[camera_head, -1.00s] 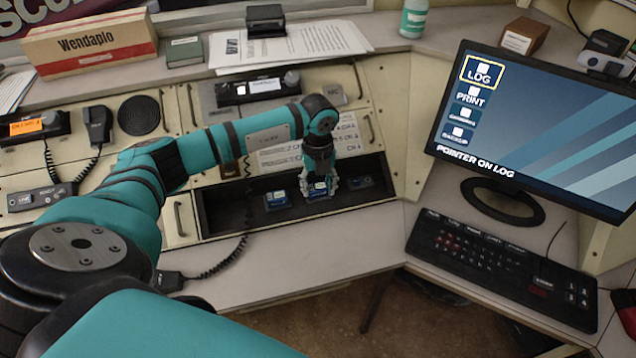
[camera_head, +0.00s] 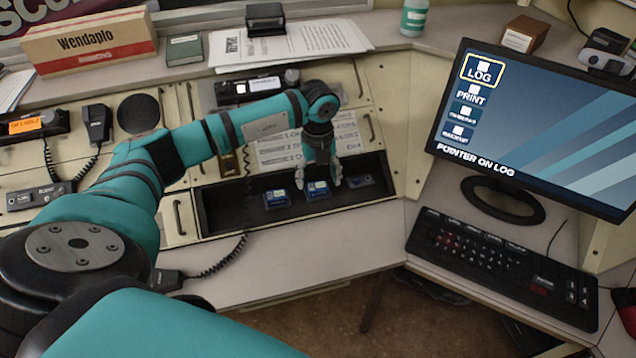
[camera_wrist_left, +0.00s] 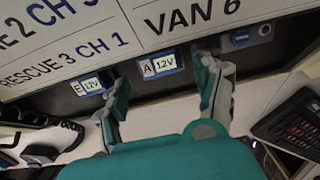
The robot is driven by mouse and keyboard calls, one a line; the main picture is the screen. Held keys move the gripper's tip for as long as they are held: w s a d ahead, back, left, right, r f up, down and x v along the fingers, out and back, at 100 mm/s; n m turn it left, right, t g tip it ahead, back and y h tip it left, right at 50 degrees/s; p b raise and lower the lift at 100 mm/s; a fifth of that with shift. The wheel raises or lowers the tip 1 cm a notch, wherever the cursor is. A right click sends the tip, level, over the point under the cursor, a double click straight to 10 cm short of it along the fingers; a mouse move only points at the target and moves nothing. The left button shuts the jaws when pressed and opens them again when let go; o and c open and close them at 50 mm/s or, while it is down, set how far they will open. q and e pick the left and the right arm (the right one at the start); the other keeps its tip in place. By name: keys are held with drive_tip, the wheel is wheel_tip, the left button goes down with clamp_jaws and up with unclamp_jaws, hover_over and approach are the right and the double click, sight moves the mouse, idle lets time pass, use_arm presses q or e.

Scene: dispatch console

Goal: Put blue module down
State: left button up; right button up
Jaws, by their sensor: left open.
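A blue module with a pale label (camera_head: 317,190) sits in the dark recessed tray (camera_head: 228,216), in the middle of a row of three. In the left wrist view its label (camera_wrist_left: 160,66) reads "A 12V". My left gripper (camera_head: 318,180) is open just above this module, one finger on each side. Its spread fingers also show in the left wrist view (camera_wrist_left: 163,80), with nothing held between them. A similar module (camera_head: 277,199), labelled "E 12V" in the left wrist view (camera_wrist_left: 90,85), sits to the left. My right gripper is not in view.
A darker unit with a round front part (camera_head: 360,181) sits in the tray to the right. A sloped panel with lettered labels (camera_head: 279,148) rises behind the tray. A coiled cord (camera_head: 228,256) hangs at the tray's left. The desk front (camera_head: 300,250) is clear.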

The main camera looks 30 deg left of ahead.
sight(318, 187)
use_arm(q)
wheel_tip(318, 187, up, 9)
drive_tip(key=shift+r+b, duration=0.2)
drive_tip(key=shift+b, duration=0.2)
idle(0.4)
